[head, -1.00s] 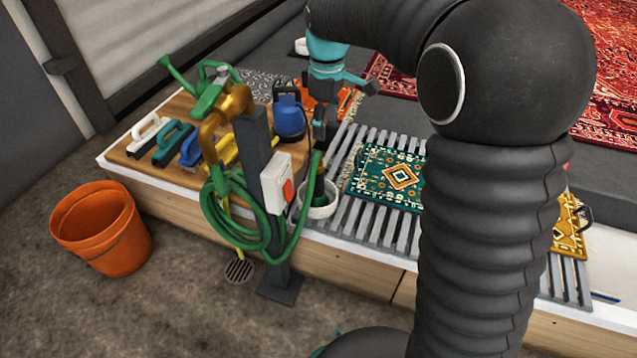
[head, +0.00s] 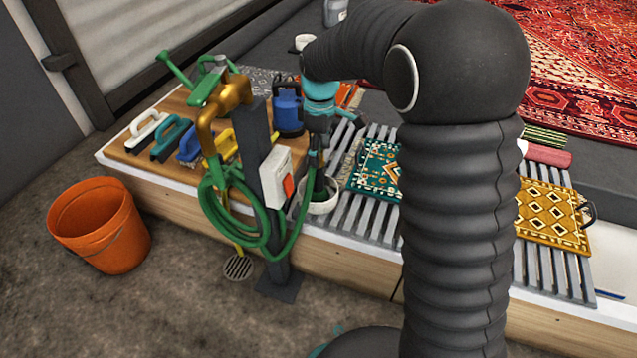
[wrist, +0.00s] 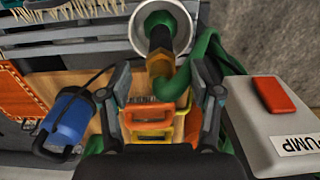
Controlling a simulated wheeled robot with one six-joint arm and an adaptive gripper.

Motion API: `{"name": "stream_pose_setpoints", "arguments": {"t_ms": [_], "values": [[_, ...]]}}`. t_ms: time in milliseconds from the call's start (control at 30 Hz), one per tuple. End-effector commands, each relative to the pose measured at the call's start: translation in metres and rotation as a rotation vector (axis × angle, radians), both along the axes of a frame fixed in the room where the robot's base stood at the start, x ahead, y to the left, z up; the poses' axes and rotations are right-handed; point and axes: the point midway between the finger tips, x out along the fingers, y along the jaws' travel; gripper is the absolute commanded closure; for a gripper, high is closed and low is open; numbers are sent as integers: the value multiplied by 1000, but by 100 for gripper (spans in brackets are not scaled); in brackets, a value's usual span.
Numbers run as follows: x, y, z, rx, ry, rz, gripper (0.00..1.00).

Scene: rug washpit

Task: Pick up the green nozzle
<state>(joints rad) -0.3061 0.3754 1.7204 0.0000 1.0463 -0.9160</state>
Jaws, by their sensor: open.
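The green nozzle (wrist: 160,38) stands in a small white cup (head: 318,207) at the front edge of the slatted platform. In the wrist view it looks dark, with a brass fitting (wrist: 160,64) joined to the green hose (wrist: 207,50). The white cup's rim (wrist: 138,22) surrounds it. My gripper (head: 317,172) points down over the cup and hides most of the nozzle in the head view. In the wrist view, my open gripper (wrist: 162,82) has one finger on each side, with the nozzle and fitting ahead between the fingertips. I see no clear contact.
A dark post with a pump switch box (head: 276,177), brass tap (head: 217,110) and coiled hose stands close left. A green rug sample (head: 376,169) lies right. An orange bucket (head: 100,225) stands on the floor.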

Motion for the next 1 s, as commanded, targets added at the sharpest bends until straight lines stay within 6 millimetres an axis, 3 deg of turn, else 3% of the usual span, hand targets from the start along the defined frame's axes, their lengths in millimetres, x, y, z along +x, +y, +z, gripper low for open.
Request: {"name": "stream_pose_setpoints", "arguments": {"t_ms": [233, 533, 800, 1000], "values": [[0, 6, -36, -1, 3, 0, 36], [0, 6, -41, 1, -1, 0, 36], [0, 6, -41, 0, 0, 0, 100], [0, 6, -41, 1, -1, 0, 100]]}}
